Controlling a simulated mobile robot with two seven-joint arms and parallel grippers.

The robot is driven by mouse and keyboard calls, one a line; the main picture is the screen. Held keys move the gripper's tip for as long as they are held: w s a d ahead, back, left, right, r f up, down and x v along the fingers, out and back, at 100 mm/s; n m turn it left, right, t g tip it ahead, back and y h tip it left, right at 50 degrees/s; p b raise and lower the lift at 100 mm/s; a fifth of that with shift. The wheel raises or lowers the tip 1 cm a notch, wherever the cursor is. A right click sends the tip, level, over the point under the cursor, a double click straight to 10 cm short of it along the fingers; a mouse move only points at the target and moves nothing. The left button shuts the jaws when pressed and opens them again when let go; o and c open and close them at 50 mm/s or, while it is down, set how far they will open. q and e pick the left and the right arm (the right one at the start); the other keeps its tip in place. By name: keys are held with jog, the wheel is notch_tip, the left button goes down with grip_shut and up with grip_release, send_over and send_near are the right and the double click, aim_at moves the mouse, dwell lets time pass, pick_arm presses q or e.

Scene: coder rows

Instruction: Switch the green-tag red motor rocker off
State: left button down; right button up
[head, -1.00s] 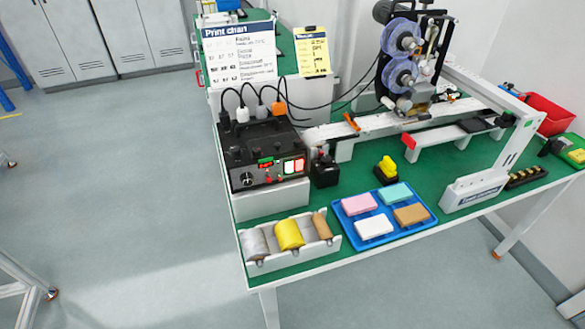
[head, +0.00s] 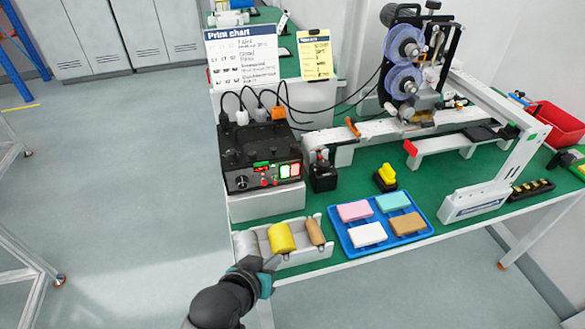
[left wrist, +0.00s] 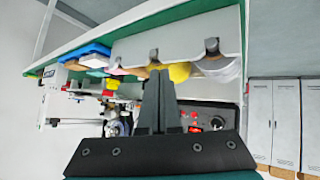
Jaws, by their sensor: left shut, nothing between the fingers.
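The black control box (head: 258,160) stands on a white stand at the left of the green bench. Its front has a dial, small red parts, a green display and two lit rockers (head: 289,171) at the right side. The tags and the rocker positions are too small to read. The box's front also shows in the left wrist view (left wrist: 205,119), partly hidden behind my gripper. My left gripper (head: 272,264) is shut and empty, in front of the roll tray, below and apart from the box. Its closed fingers show in the left wrist view (left wrist: 158,74). My right gripper is out of view.
The roll tray (head: 290,261) with several rolls lies between my left gripper and the box. A blue tray (head: 352,244) with coloured blocks is to its right. A small black unit (head: 323,177) stands beside the box. Cables rise behind the box.

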pick_arm(q)
jog(key=w+d+r+t+h, duration=0.1)
jog(key=w+d+r+t, duration=0.1)
jog(key=w+d, duration=0.1)
jog(key=w+d+r+n+t+h, duration=0.1)
jog(key=w+d+r+t+h, duration=0.1)
jog(key=w, duration=0.4)
jog(key=shift+w+d+r+t, duration=0.25)
jog(key=shift+d+r+t, duration=0.3)
jog(key=shift+d, duration=0.45)
jog(key=shift+w+f, duration=0.1)
jog(key=b, duration=0.4)
send_near(295, 171)
jog(key=shift+w+d+f, duration=0.15)
jog(key=shift+w+d, duration=0.95)
jog(key=shift+d, duration=0.05)
jog(key=shift+w+d+f, duration=0.2)
jog(key=shift+w+d, duration=0.95)
jog(key=shift+w+a, duration=0.15)
jog(key=shift+w, duration=0.25)
